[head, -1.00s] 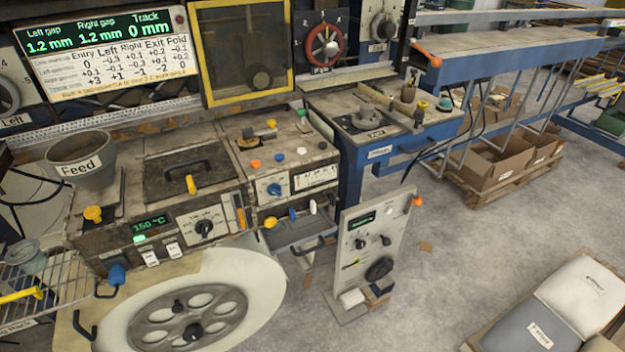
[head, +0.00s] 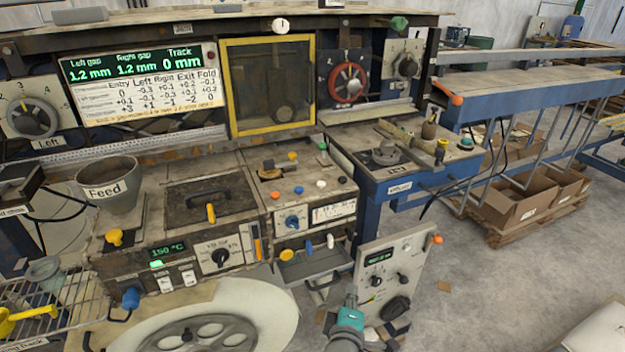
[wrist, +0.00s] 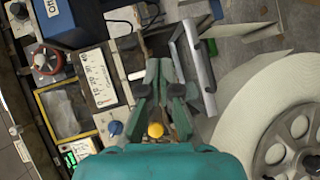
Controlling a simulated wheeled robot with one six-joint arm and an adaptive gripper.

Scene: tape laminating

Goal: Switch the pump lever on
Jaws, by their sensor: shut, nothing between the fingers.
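No label in view marks which control is the pump lever. Below the middle panel stand a yellow-knobbed lever (head: 286,254), a blue one (head: 309,247) and a white one (head: 330,241). My gripper shows only in part at the bottom of the head view, as a teal body. The fingers hide part of the panel front.
The large white reel (head: 225,320) fills the lower front.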

